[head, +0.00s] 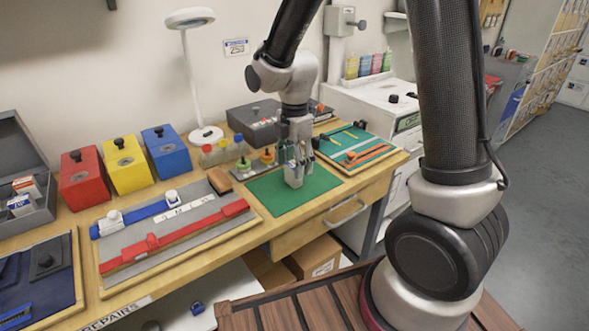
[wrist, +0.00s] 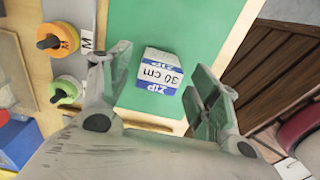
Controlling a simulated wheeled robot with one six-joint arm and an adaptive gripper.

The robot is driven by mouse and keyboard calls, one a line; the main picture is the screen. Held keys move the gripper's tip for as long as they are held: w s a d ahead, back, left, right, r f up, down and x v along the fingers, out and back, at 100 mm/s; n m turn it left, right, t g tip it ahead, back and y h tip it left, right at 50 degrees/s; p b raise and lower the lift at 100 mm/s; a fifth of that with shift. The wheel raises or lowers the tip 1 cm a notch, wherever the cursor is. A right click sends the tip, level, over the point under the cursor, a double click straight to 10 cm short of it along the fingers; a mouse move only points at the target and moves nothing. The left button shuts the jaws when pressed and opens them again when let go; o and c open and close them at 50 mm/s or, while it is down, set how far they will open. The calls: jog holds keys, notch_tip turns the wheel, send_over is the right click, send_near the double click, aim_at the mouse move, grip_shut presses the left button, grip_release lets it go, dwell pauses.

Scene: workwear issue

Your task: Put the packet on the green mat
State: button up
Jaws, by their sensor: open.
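The packet (wrist: 160,73), white and blue with "ZIP 30 cm" print, sits on the green mat (wrist: 125,22) in the wrist view. My gripper (wrist: 163,88) is open, with one finger on each side of the packet and visible gaps between. In the head view my gripper (head: 297,165) points down low over the green mat (head: 318,184), and its fingers largely hide the packet there.
Round green and orange pieces (wrist: 62,90) stand left of the mat in the wrist view. In the head view, an orange-and-green board (head: 357,150) lies right of the mat, and a grey board with red and blue bars (head: 180,222) lies left.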

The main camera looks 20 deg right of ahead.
notch_tip(320, 180, up, 10)
jog(key=s+d+r+m+t, duration=0.2)
jog(key=s+d+r+m, duration=0.2)
jog(key=s+d+m, duration=0.3)
jog(key=s+d+r+m+t, duration=0.2)
jog(key=s+d+r+m, duration=0.2)
jog(key=s+d+m, duration=0.4)
jog(key=s+m, duration=0.5)
jog(key=m, duration=0.1)
jog(key=shift+r+m, duration=0.25)
jog(key=shift+m, duration=0.05)
jog(key=shift+d, duration=0.1)
